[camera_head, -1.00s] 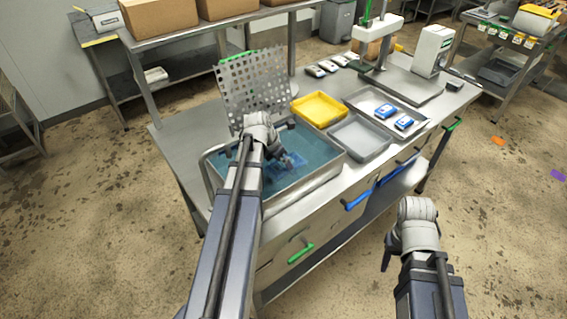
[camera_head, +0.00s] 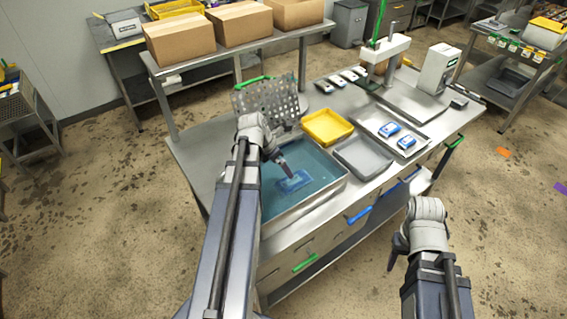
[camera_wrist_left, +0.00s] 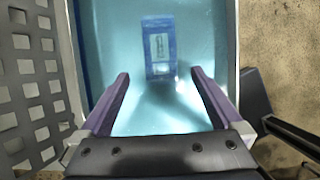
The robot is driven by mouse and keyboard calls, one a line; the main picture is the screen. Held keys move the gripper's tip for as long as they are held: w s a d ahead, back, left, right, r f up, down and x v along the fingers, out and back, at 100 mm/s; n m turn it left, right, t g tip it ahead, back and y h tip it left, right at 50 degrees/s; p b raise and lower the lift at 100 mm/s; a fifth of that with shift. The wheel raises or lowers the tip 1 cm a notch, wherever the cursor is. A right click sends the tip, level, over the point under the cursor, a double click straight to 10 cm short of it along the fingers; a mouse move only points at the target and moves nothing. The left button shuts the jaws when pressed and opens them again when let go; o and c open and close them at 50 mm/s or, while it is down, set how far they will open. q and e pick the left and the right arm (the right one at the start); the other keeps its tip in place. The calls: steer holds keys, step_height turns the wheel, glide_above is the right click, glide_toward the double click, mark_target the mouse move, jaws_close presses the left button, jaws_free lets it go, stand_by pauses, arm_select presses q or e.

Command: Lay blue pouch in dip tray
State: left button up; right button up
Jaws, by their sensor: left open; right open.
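The blue pouch (camera_head: 294,180) lies in the blue liquid of the steel dip tray (camera_head: 312,203), in its front right part in the head view. It also shows in the left wrist view (camera_wrist_left: 159,47), flat and whole, clear of the tray walls. My left gripper (camera_head: 287,168) is above the pouch. In the left wrist view its two fingers (camera_wrist_left: 160,78) are spread wide with nothing between them, and the pouch lies beyond their tips. My right gripper (camera_head: 396,256) is open and empty in front of the bench, over the floor.
A perforated plate (camera_head: 268,103) with a green handle stands tilted at the tray's back. A yellow tray (camera_head: 327,127) and a grey tray (camera_head: 363,155) sit to the right. Beyond them a metal tray (camera_head: 410,128) holds two blue-and-white devices. Cardboard boxes (camera_head: 180,38) stand on a shelf behind.

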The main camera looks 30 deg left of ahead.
arm_select(q)
steer(key=s+d+m+g+y, duration=0.1)
steer(key=s+d+m, duration=0.3)
steer(key=d+m, duration=0.6)
steer(key=s+d+f+m+g+y, duration=0.1)
steer(key=s+d+m, duration=0.3)
steer(key=d+m, duration=0.7)
steer(key=s+d+m+g+y, duration=0.1)
steer(key=s+d+m, duration=0.3)
steer(key=d+m, duration=0.7)
steer(key=m+g, duration=0.1)
steer(key=m, duration=0.2)
steer(key=shift+s+d+f, duration=0.15)
steer(key=shift+d+f, duration=0.05)
steer(key=shift+f, duration=0.15)
